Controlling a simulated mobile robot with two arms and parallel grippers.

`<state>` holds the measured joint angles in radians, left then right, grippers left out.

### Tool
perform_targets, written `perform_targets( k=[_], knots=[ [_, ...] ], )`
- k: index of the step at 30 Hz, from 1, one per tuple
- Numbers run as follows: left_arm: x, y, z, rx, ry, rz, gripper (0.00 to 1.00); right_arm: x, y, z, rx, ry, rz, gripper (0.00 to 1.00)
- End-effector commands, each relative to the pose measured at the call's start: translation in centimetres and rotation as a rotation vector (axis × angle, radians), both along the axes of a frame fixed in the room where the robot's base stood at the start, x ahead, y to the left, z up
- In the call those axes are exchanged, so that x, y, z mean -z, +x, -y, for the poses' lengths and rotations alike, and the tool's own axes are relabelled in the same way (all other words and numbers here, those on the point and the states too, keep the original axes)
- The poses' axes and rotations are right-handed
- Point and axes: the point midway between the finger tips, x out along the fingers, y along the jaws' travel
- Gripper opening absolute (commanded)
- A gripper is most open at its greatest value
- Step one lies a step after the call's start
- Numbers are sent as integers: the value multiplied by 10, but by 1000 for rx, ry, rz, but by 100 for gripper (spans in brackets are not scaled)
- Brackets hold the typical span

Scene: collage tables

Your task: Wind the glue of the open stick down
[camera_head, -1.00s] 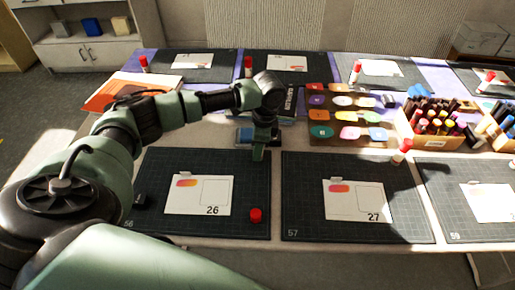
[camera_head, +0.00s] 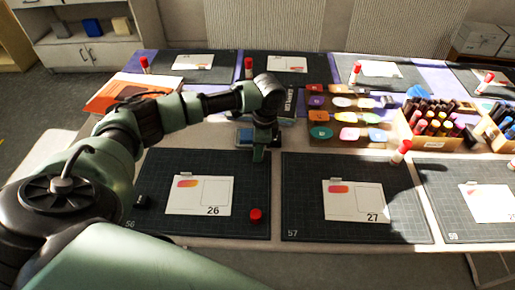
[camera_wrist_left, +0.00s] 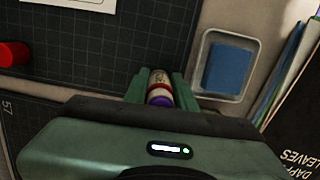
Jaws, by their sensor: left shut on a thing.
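My left gripper (camera_head: 258,154) points down at the back right edge of the mat numbered 56. In the left wrist view its fingers (camera_wrist_left: 158,92) are shut on a glue stick (camera_wrist_left: 159,88) with a pale and red label and a purple part at the near end. I cannot tell whether the purple part is glue or a knob. In the head view the stick is mostly hidden by the gripper. A red cap (camera_head: 256,215) stands apart on the same mat, right of card 26; it also shows in the left wrist view (camera_wrist_left: 12,54). My right gripper is out of view.
A small tray with a blue sponge-like block (camera_wrist_left: 231,66) sits close beside the gripper. Card 26 (camera_head: 198,196) and card 27 (camera_head: 355,201) lie on the mats. Colored paper shapes (camera_head: 349,117), a box of markers (camera_head: 430,138) and a red-capped stick (camera_head: 401,151) are to the right.

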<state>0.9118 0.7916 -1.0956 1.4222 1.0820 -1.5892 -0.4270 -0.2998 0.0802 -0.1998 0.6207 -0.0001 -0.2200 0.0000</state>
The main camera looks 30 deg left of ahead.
Motion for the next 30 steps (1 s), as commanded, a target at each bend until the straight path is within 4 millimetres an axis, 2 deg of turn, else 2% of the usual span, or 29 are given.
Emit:
perform_targets(
  k=[1,9,17,30],
  knots=[
    [-2,-2,1,-28,0,-6,0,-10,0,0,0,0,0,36],
    [-2,-3,2,-201,-1,-7,0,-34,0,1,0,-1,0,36],
    [1,-3,2,-281,0,-6,0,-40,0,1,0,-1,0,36],
    [0,-4,3,-561,0,-8,0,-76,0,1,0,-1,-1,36]
  ],
)
